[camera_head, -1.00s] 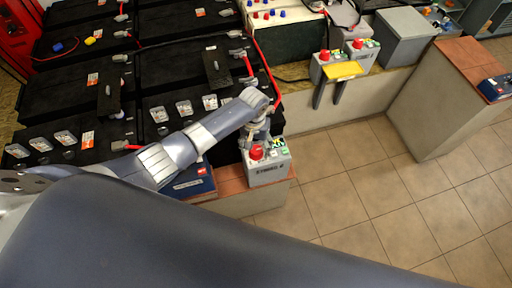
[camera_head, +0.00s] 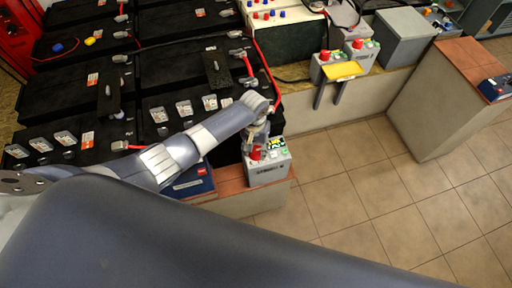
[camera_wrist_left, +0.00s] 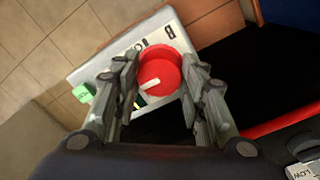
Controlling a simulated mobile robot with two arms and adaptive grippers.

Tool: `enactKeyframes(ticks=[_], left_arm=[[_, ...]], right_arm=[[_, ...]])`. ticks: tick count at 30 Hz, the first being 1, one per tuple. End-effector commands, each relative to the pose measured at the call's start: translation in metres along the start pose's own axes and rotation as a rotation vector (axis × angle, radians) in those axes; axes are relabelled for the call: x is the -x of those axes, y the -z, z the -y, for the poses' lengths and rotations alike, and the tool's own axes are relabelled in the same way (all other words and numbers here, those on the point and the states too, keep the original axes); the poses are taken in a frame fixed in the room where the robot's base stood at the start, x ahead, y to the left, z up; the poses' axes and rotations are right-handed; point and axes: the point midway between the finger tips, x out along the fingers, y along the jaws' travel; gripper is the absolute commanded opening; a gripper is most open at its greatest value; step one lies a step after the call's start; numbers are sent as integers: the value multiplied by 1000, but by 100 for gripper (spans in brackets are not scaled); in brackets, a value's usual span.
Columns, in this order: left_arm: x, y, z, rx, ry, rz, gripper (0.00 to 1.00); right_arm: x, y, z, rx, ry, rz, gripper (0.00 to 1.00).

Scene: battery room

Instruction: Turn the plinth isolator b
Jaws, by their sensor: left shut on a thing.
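The plinth isolator b is a light grey box (camera_head: 268,172) with a red knob (camera_head: 255,154) on top, standing on the brick-red top of a low plinth. Its front label is too small to read surely. A small green and dark panel lies beside the knob. In the left wrist view the round red knob (camera_wrist_left: 158,68) carries a white mark pointing to the lower left. My left gripper (camera_head: 257,145) reaches down from above. Its fingers (camera_wrist_left: 160,85) stand on either side of the knob, shut on it. My right gripper is not in view.
A blue box (camera_head: 192,182) sits just left of the isolator. Black battery blocks (camera_head: 190,70) with terminals and red cables fill the left. Tiled floor lies open at right.

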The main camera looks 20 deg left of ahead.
Motion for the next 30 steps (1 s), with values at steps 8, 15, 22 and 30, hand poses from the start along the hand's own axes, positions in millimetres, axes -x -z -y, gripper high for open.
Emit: enactKeyframes(ticks=[8, 15, 22, 30], left_arm=[[1, 0, 0, -129, 0, 4, 14], [1, 0, -1, -338, -1, 11, 14], [1, 0, -1, -556, -1, 17, 14], [0, 0, -1, -813, -1, 24, 14]], right_arm=[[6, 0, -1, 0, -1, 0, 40], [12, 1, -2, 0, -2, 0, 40], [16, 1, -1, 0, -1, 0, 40], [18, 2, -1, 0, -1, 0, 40]])
